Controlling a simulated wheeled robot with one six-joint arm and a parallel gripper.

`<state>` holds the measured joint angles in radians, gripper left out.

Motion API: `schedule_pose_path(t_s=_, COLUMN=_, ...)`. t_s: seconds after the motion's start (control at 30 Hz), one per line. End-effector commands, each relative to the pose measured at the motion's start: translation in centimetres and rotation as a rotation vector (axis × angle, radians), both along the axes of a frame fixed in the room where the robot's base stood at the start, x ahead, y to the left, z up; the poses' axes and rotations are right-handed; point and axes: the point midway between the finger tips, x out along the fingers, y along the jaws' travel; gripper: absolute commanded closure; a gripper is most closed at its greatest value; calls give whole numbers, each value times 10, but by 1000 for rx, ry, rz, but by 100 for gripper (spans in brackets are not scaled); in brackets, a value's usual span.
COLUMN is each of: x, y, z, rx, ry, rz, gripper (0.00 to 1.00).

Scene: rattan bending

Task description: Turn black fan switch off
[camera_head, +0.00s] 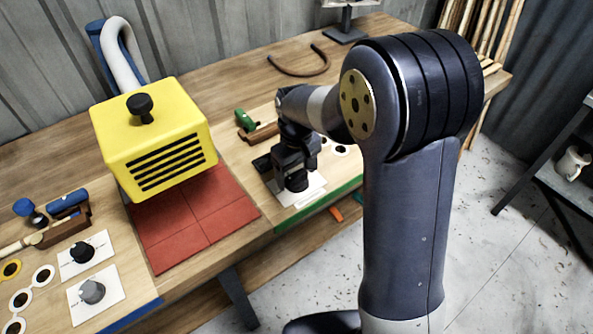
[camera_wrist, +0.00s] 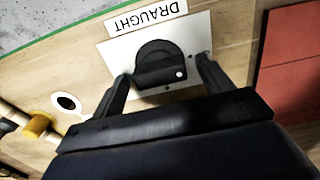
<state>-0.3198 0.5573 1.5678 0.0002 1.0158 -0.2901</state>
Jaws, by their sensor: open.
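A round black knob (camera_wrist: 160,62) with a raised grip bar sits on a white plate labelled DRAUGHT (camera_wrist: 143,15). A small white dot shows at the right end of its bar. My gripper (camera_wrist: 162,70) is open, with one finger on each side of the knob; I cannot tell whether they touch it. In the head view my gripper (camera_head: 291,160) is low over the same knob (camera_head: 297,183), at the bench's front edge, and hides part of it. Another black knob (camera_head: 82,252) and a grey knob (camera_head: 92,291) sit on white plates at the left.
A yellow vented box (camera_head: 155,135) with a pale hose stands over red tiles (camera_head: 195,225), left of my gripper. A green clamp (camera_head: 245,120) and wooden block lie behind it. A curved rattan piece (camera_head: 300,65) lies farther back. A shelf with a mug (camera_head: 573,163) stands right.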

Motion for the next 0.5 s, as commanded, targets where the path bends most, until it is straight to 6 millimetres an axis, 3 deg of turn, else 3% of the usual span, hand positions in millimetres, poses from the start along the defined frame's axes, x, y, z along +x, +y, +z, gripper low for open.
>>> schedule_pose_path(t_s=0.27, x=0, y=0, z=4, rx=0, ry=-1, rz=-1, gripper=25)
schedule_pose_path(t_s=0.5, x=1, y=0, z=43, rx=1, ry=-5, rz=0, gripper=25)
